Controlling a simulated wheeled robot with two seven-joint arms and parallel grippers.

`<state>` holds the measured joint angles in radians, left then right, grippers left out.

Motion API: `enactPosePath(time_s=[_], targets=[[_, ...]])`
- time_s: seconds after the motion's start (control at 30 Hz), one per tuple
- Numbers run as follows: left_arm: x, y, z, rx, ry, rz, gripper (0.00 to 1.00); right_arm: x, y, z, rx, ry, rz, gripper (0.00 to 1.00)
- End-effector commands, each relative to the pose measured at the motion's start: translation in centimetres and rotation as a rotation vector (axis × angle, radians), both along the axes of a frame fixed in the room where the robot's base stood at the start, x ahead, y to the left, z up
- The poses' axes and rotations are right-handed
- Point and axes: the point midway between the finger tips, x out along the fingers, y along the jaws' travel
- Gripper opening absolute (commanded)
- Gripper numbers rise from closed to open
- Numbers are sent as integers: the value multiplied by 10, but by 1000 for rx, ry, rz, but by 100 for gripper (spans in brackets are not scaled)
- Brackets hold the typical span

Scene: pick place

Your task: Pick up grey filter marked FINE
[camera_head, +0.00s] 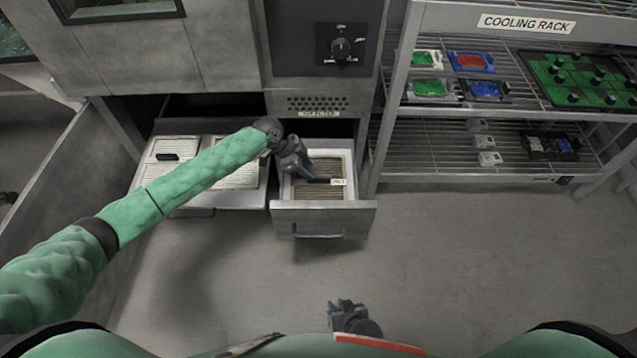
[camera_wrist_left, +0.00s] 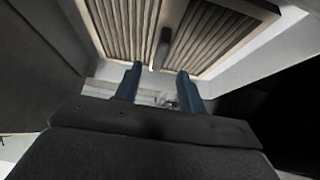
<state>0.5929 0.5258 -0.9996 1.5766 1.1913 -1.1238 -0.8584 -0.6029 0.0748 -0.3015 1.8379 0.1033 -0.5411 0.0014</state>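A pleated filter (camera_head: 318,191) with a pale frame lies in the open drawer (camera_head: 323,219) under the oven-like machine. It has a dark bar handle across it and a small white label (camera_head: 338,182), whose text is too small to read surely. In the left wrist view the filter (camera_wrist_left: 200,33) fills the top, with its dark handle (camera_wrist_left: 163,48) in the middle. My left gripper (camera_wrist_left: 157,82) is open, its two blue fingers either side of the handle's line and apart from it. In the head view my left gripper (camera_head: 308,178) reaches into the drawer. My right gripper (camera_head: 342,303) hangs low near my base, its fingers unclear.
A second open drawer (camera_head: 190,208) to the left holds pale filters with a dark handle. A cooling rack (camera_head: 402,95) with several green, red and blue parts stands at the right. The floor (camera_head: 450,260) in front is clear.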

Motion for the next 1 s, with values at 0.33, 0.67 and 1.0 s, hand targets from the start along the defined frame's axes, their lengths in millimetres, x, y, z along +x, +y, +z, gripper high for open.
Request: enactPosePath(time_s=[0.33,0.67,1.0], targets=[[0,-16,-23,0,2,0,40,0,0,-1,0,1,0,23],[1,-37,-55,1,1,1,40,0,0,-3,0,2,0,23],[1,-38,-56,1,1,2,16,-1,1,-3,1,2,0,23]])
